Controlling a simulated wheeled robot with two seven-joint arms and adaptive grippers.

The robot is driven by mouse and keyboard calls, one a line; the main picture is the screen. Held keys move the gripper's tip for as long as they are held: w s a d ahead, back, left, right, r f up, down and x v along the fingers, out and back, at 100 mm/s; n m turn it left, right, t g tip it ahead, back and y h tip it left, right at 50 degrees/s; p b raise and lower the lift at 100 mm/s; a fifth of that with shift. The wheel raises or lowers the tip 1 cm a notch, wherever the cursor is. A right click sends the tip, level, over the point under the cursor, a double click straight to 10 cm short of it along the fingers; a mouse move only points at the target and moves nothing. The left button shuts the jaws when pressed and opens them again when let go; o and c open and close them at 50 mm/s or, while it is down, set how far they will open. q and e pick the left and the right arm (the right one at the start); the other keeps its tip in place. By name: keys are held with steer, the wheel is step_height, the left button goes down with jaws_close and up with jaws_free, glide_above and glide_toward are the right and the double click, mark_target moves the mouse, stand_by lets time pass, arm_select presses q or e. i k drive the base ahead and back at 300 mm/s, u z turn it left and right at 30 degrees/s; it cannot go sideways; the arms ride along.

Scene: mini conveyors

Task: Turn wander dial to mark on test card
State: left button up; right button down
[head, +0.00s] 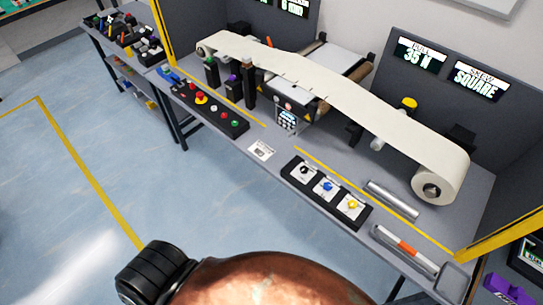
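Three dials with white faces sit in a black panel (313,197) near the table's front edge. From left to right they have a black knob (304,170), a blue knob (327,186) and a yellow knob (352,205). Their labels are too small to read, so I cannot tell which is the wander dial. A small white card (262,149) with dark print lies left of the panel and may be the test card; its mark is unreadable. Neither gripper is in view.
A cream belt (330,88) runs over rollers behind the dials. A button box (208,107) sits on the left. Displays read PULL 35 N (420,55) and SKEW SQUARE (476,79). A metal cylinder (393,199) and an orange-banded tool (407,248) lie right of the dials.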

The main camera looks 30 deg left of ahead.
mark_target(352, 204)
steer(key=u, duration=2.5)
steer(key=k, duration=0.55)
steer(key=z, duration=1.2)
